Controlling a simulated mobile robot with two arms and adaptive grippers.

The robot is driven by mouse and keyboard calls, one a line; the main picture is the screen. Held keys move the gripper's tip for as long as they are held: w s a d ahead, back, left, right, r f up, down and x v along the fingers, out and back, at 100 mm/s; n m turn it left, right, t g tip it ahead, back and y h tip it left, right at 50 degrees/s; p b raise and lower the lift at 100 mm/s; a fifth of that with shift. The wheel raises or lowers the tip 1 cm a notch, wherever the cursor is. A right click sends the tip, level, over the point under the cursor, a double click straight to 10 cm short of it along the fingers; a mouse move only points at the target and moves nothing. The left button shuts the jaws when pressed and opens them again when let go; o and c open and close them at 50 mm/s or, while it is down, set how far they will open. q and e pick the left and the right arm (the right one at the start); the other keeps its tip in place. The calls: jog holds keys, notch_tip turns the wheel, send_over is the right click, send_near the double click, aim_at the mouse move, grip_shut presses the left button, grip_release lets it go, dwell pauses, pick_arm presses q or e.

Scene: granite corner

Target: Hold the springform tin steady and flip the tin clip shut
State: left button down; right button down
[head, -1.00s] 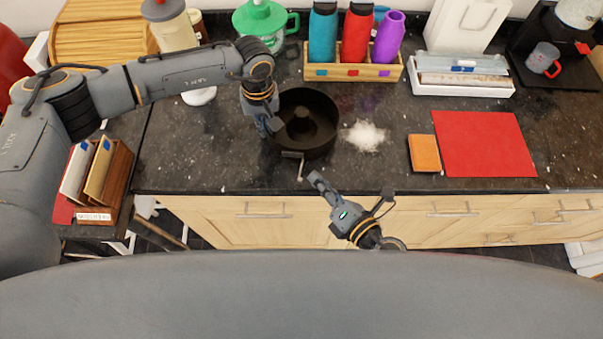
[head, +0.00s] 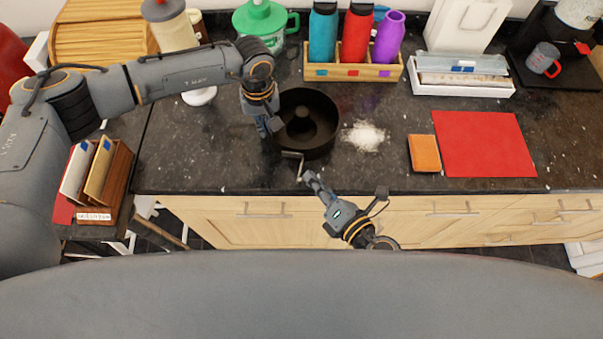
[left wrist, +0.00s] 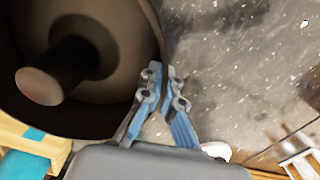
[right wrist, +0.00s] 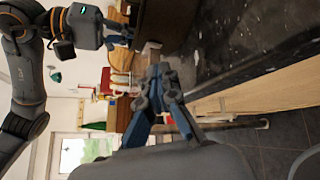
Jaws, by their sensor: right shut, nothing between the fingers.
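The dark springform tin (head: 322,138), with a central tube, stands upright on the granite counter. Its metal tin clip (head: 299,163) sticks out from the tin's front side towards the counter edge. My left gripper (head: 274,126) is at the tin's left rim. In the left wrist view its fingers (left wrist: 163,78) straddle the tin wall (left wrist: 150,45), closed on it. My right gripper (head: 309,178) is shut and empty, its tips just in front of the clip's lower end; I cannot tell whether they touch. In the right wrist view its fingers (right wrist: 160,82) point towards the dark tin (right wrist: 165,22).
White powder (head: 364,136) lies right of the tin, then an orange block (head: 423,153) and a red mat (head: 485,145). A wooden rack (head: 352,70) with bottles stands behind. The counter's front edge (head: 420,190) runs close below the clip.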

jog(key=shift+w+a, duration=0.2)
jog(key=shift+a, duration=0.9)
jog(key=shift+w+a, duration=0.15)
jog(key=shift+a, duration=0.95)
dwell(1.4)
jog(key=shift+w+a+r, duration=0.1)
jog(key=shift+w+a, duration=0.3)
jog(key=shift+a, duration=0.4)
dwell(0.7)
jog(key=shift+w+a, duration=0.15)
jog(key=shift+a, duration=0.45)
dwell(0.6)
dwell(0.4)
jog(key=shift+s+d+r, duration=0.15)
jog(key=shift+d+r, duration=0.1)
jog(key=shift+d, duration=0.95)
jog(key=shift+s+d+r, duration=0.2)
jog(key=shift+d, duration=1)
jog(key=shift+s+d+r, duration=0.15)
jog(key=shift+d+r, duration=0.1)
jog(key=shift+d, duration=0.95)
